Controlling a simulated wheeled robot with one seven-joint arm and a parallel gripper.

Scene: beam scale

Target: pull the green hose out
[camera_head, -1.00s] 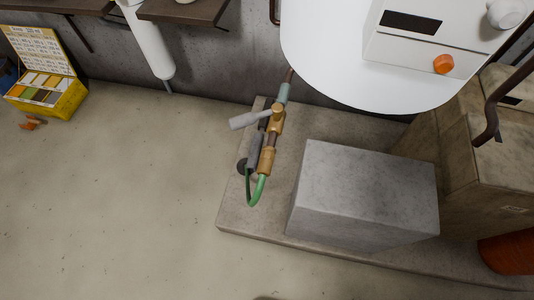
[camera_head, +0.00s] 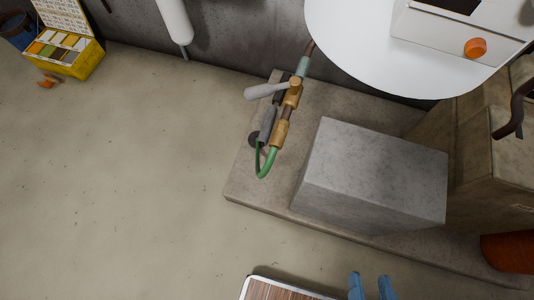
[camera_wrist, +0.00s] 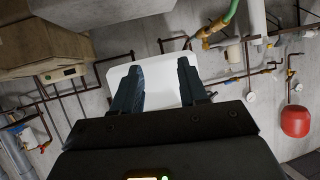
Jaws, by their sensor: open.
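The green hose (camera_head: 262,168) bends in a short U below the brass fitting (camera_head: 280,133) of a valve with a grey lever (camera_head: 266,90). Its upper end meets the fitting; its other end goes up beside a dark grey part, where the join is unclear. In the wrist view, a green hose (camera_wrist: 232,12) shows at the top edge beside brass fittings. My gripper (camera_head: 371,284) is at the bottom edge of the head view, well below and right of the hose. Its blue fingers are apart and empty. In the wrist view my gripper (camera_wrist: 160,66) is also open.
A grey concrete block (camera_head: 372,180) stands on a low slab (camera_head: 250,195), right of the hose. A white rounded body (camera_head: 390,60) overhangs above. A yellow case (camera_head: 72,58) sits far left. The floor left of the slab is clear.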

